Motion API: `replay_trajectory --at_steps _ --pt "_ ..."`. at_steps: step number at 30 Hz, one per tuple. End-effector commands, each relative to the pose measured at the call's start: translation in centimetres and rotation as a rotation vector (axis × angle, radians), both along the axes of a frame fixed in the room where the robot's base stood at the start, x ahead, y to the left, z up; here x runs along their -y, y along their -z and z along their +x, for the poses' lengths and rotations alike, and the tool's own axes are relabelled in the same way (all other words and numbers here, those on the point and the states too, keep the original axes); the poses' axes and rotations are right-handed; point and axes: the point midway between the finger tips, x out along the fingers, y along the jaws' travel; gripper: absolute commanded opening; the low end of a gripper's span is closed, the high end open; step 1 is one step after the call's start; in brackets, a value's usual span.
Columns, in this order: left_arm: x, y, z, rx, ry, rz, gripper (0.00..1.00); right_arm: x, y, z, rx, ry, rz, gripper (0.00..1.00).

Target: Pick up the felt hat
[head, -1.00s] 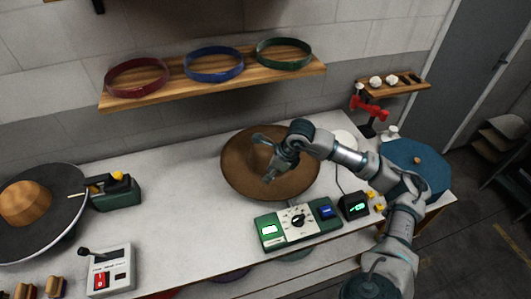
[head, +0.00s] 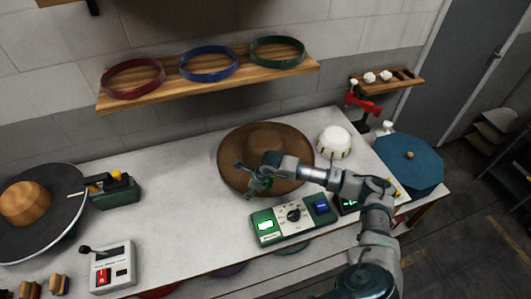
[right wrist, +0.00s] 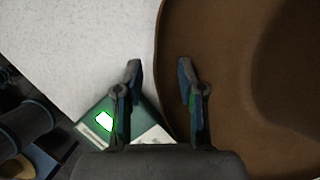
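The brown felt hat (head: 262,140) lies brim down on the white table, and its wide brim also fills the right side of the right wrist view (right wrist: 230,60). My right gripper (head: 248,180) is at the near left edge of the brim, partly covering it. In the right wrist view its two fingers (right wrist: 160,68) are apart with nothing between them but the brim's edge below. One finger is over the table side and the other over the brim. I cannot tell whether they touch the felt. My left gripper is not in view.
A green control box (head: 293,221) stands close in front of the hat. A white dome (head: 334,142) and blue octagonal lid (head: 409,163) are to the right. A dark disc with a wooden crown (head: 25,203) is at left. A shelf with colored rings (head: 208,76) hangs above.

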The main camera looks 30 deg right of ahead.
Motion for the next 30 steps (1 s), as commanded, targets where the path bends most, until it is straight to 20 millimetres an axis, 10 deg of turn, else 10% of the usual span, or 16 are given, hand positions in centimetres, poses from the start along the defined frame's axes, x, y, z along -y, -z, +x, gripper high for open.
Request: replay_trajectory --at_steps 6,11,23,30 --pt "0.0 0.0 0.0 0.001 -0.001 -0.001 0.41 0.0 0.1 0.0 0.001 -0.001 -0.001 0.39" --pt "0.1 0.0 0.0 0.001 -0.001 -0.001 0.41 -0.1 0.1 0.0 0.001 -0.001 -0.001 0.00" --pt "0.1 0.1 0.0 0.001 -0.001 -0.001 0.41 -0.1 -0.3 0.0 0.003 -0.001 0.000 0.00" --pt "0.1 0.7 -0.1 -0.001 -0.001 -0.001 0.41 -0.1 -4.2 0.1 0.006 -0.002 0.000 0.00"
